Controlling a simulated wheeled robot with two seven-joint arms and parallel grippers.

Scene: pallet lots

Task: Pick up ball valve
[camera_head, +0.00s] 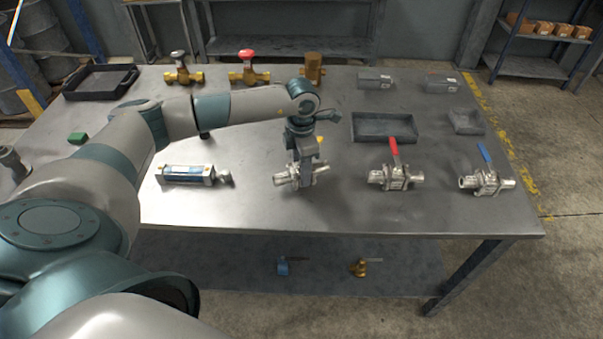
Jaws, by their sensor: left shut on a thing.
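My left arm reaches in from the left across the table. My left gripper (303,172) points down and is shut on a silver ball valve (286,181) near the middle of the table's front part. The gripper hides the valve's middle; its pipe ends show on both sides. A small yellow part shows beside the gripper. I cannot tell whether the valve touches the table. Two similar ball valves stand to the right: one with a red lever (389,178) and one with a blue lever (487,181). My right gripper is not in view.
A pneumatic cylinder (187,174) lies left of the gripper. Behind are a grey tray (384,136), a smaller tray (467,121), grey boxes (375,79), brass valves (249,72) and a black tray (88,95). The table's front edge (340,234) is clear.

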